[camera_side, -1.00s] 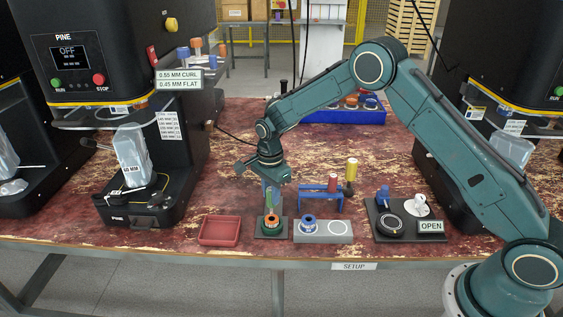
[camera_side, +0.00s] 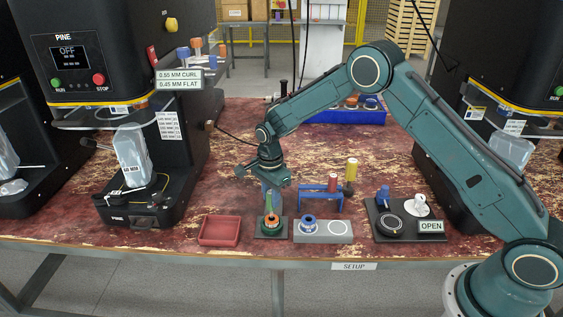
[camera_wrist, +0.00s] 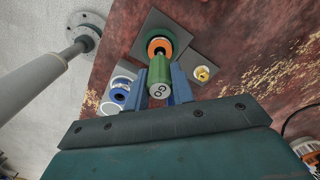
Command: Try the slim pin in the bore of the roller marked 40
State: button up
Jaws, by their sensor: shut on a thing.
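The slim pin, with a green handle marked GO (camera_wrist: 159,90), is between the blue fingers of my gripper (camera_wrist: 161,88). My gripper (camera_side: 270,196) is shut on it in the side view too, above an orange roller (camera_side: 271,218). The orange roller (camera_wrist: 160,46) sits in a green ring on a dark square plate (camera_wrist: 150,22). The pin stands roughly upright over the roller. Its lower end is hidden, so I cannot tell how deep it is in the bore. A blue roller (camera_side: 309,219) stands on a grey block. No number 40 is legible on either roller.
The grey block (camera_side: 338,230) has an empty white ring at its right. A red tray (camera_side: 220,231) lies to the left. A blue rack (camera_side: 318,198) stands behind, with red and yellow pieces near it. A black fixture (camera_side: 376,220) with an OPEN sign (camera_side: 430,226) is at the right.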

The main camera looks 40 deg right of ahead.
jog(key=shift+f, duration=1.5)
dwell(2.7)
jog(key=shift+r, duration=0.4)
dwell(0.3)
jog(key=shift+r, duration=0.35)
jog(key=shift+r, duration=0.35)
jog(key=shift+r, duration=0.7)
jog(key=shift+r, duration=0.35)
jog(key=shift+r, duration=0.3)
jog(key=shift+r, duration=0.1)
